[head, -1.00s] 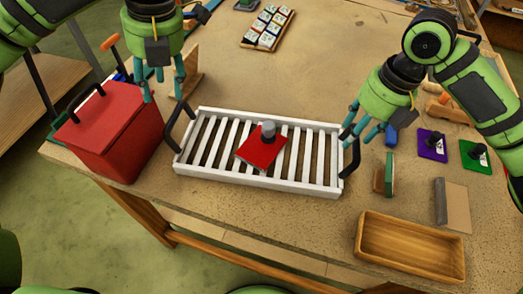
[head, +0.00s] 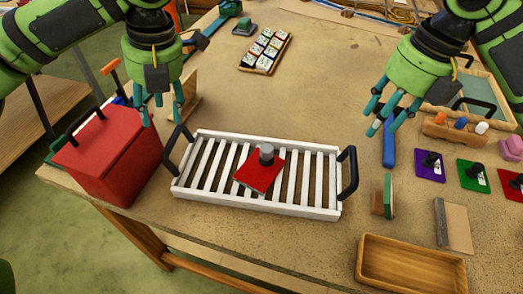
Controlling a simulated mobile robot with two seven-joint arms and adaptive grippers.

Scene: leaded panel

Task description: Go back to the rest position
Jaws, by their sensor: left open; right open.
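My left gripper (head: 159,108) is open and empty, above the table between the red box (head: 113,158) and the white slatted rack (head: 185,190). My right gripper (head: 383,122) is open and empty, raised above the table beyond the rack's right handle (head: 347,172). A red square plate (head: 258,176) with a grey knob (head: 266,152) lies on the rack's slats. Neither gripper touches the rack's black handles as far as I can see.
An empty wooden tray (head: 410,262) lies at the front right. Purple (head: 428,166) and green (head: 472,176) plates with black knobs lie at the right. A blue object (head: 389,145) is below my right gripper. A tile tray (head: 264,52) stands at the back.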

